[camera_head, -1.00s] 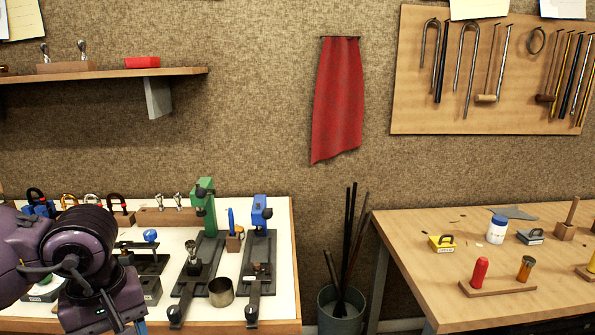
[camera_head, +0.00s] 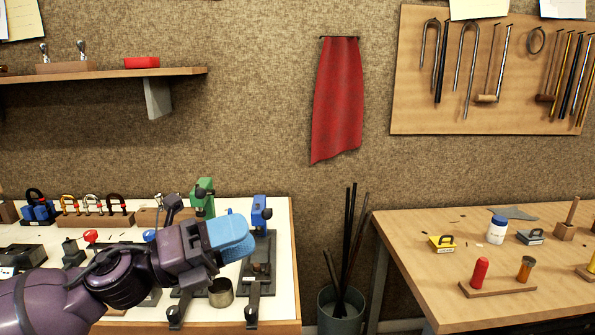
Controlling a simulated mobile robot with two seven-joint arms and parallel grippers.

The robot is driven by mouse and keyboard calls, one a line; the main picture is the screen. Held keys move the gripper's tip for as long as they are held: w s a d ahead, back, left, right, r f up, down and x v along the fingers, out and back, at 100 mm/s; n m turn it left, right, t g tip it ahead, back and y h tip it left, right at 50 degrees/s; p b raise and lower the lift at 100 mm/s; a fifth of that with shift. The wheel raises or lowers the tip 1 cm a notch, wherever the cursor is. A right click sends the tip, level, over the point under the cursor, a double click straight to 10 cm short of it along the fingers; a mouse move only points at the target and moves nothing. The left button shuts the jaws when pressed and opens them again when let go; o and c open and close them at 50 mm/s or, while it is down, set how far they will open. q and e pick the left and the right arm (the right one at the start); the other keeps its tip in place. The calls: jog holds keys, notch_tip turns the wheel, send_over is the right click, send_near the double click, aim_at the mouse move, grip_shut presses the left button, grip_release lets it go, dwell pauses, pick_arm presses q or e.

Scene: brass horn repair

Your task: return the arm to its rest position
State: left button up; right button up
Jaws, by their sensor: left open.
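My left arm comes in from the lower left over the white-topped bench (camera_head: 283,295). Its purple links end in my left gripper (camera_head: 229,236), which has light blue finger pads and points to the right. The gripper is open, and I see nothing held in it. It is in front of the green-topped fixture (camera_head: 203,197) and to the left of the blue-topped fixture (camera_head: 260,213), hiding parts of the tools behind. My right gripper is not in view.
A metal cup (camera_head: 221,293) stands just below the gripper. Several padlock-like items stand on a wooden block (camera_head: 95,219) at the back left. A bin with rods (camera_head: 341,310) stands between the benches. The wooden bench (camera_head: 400,232) at right holds small items.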

pick_arm(q)
jog(key=w+a+f+n+t+y, duration=0.3)
jog(key=a+f+n+t+y, duration=0.25)
jog(key=n, duration=0.65)
jog(key=w+a+f+n+t+y, duration=0.25)
jog(key=f+n+t+y, duration=0.3)
jog(key=f+n, duration=0.45)
jog(key=s+a+f+n+g+y, duration=0.1)
jog(key=s+a+f+n+y, duration=0.2)
jog(key=f+n, duration=0.3)
jog(key=s+a+f+n+g+y, duration=0.1)
jog(key=s+a+f+n+y, duration=0.1)
jog(key=s+a+f+n, duration=0.45)
jog(key=s+a+f+n+g+y, duration=0.1)
jog(key=s+f+n+g+y, duration=0.2)
jog(key=s+f, duration=1.3)
jog(key=shift+f+n+g+y, duration=0.2)
jog(key=shift+n+g+y, duration=0.1)
jog(key=shift+n+g, duration=0.2)
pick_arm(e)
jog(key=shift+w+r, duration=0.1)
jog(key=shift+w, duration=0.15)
pick_arm(q)
jog(key=shift+a, duration=0.1)
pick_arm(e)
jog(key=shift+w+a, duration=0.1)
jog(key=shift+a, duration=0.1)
